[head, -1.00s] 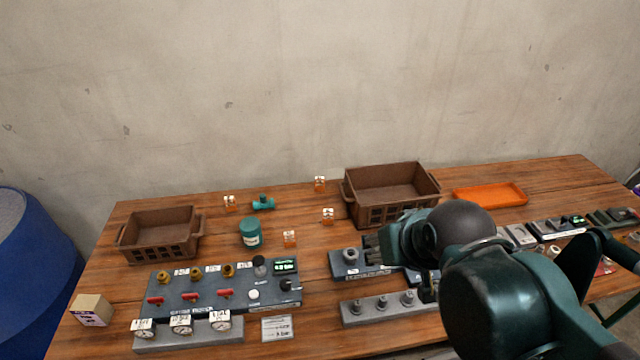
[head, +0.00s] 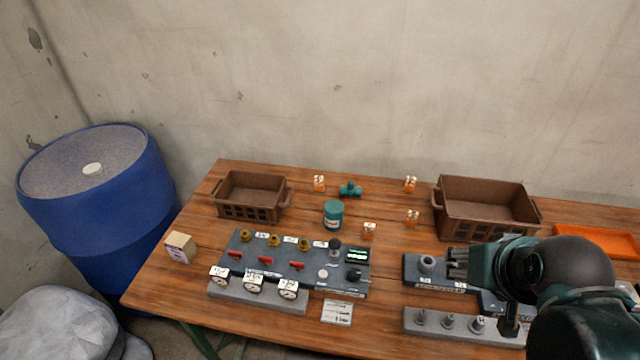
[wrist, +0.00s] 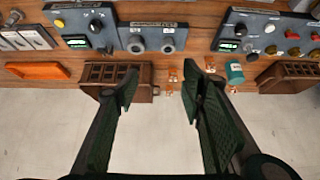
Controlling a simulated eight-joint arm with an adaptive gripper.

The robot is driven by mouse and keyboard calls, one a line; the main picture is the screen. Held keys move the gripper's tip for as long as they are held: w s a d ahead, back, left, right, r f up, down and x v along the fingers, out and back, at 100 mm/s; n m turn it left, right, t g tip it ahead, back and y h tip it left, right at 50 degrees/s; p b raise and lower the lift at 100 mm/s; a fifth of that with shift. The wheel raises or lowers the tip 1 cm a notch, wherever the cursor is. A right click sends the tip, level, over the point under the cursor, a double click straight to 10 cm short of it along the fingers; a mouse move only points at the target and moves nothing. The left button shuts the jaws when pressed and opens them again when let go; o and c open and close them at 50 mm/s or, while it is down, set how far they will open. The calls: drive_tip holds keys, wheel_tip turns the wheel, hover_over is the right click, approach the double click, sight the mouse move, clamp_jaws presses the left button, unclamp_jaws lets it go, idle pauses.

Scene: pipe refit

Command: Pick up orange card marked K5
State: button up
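Several small orange cards with white tops stand on the wooden table in the head view: one at the back left (head: 319,184), one at the back (head: 410,184), one below it (head: 412,217) and one farther front (head: 369,231). Their markings are too small to read, so I cannot tell which is K5. My gripper (head: 458,262) is over the front right of the table, apart from the cards. In the wrist view my gripper (wrist: 160,76) has its fingers wide apart with nothing held, and small orange cards (wrist: 173,76) show beyond the fingertips.
Brown crates stand at the left (head: 222,205) and right (head: 490,222) of the cards. A teal jar (head: 333,215) and teal pipe fitting (head: 350,189) stand among them. A valve panel (head: 300,262) and a socket block (head: 440,284) lie in front. A blue barrel (head: 95,215) stands left.

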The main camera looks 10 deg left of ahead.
idle(0.4)
drive_tip(key=c, duration=0.4)
